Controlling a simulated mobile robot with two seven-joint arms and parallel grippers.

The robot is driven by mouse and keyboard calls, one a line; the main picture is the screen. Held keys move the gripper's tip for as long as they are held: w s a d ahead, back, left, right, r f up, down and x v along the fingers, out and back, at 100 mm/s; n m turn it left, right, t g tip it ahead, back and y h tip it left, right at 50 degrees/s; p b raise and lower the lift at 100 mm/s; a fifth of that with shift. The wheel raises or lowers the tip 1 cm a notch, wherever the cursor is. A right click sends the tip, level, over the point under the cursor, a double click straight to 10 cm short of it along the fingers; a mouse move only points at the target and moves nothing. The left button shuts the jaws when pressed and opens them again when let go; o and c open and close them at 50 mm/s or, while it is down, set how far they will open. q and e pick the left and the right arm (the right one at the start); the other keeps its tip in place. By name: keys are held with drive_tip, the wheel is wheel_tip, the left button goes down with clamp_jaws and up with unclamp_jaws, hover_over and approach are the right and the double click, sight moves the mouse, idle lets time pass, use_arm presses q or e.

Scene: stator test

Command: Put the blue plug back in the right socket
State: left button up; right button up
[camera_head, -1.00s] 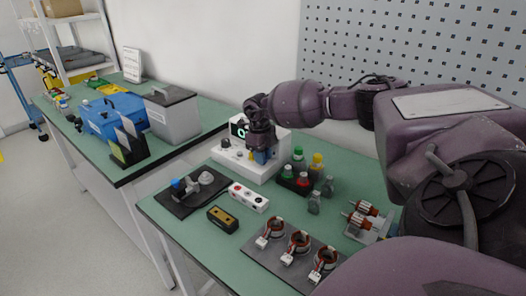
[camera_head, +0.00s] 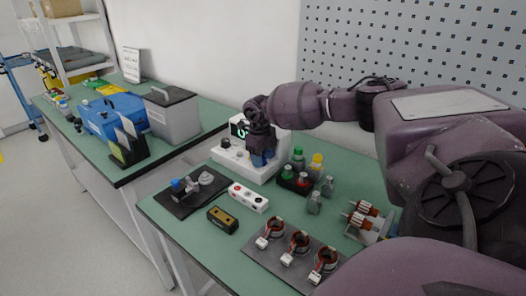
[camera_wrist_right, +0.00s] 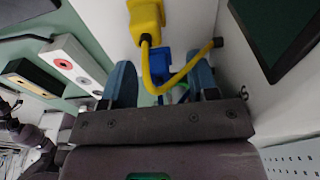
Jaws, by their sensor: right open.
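The white tester (camera_head: 235,158) with a lit display stands at the back of the green bench. My right gripper (camera_head: 262,160) points down at its right-hand part. In the right wrist view my right gripper (camera_wrist_right: 163,85) is open, one finger on each side of the blue plug (camera_wrist_right: 161,62). The blue plug is against or close to the white tester face; how deep it sits and its socket are hidden. A yellow plug (camera_wrist_right: 145,18) sits farther up in that view, and its yellow cable crosses in front of the blue plug. My left gripper is not in view.
A rack of colored-cap bottles (camera_head: 290,182) stands close right of the gripper. A white box with buttons (camera_head: 248,197), a black-and-yellow block (camera_head: 223,219), a dark fixture plate (camera_head: 178,203) and a plate of copper coils (camera_head: 262,258) lie in front.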

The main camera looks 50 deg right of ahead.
wheel_tip(320, 180, up, 11)
drive_tip(key=w, duration=0.1)
drive_tip(key=shift+w+p, duration=0.15)
drive_tip(key=shift+p, duration=0.2)
drive_tip(key=shift+a+f, duration=0.1)
drive_tip(key=shift+f, duration=0.1)
idle(0.9)
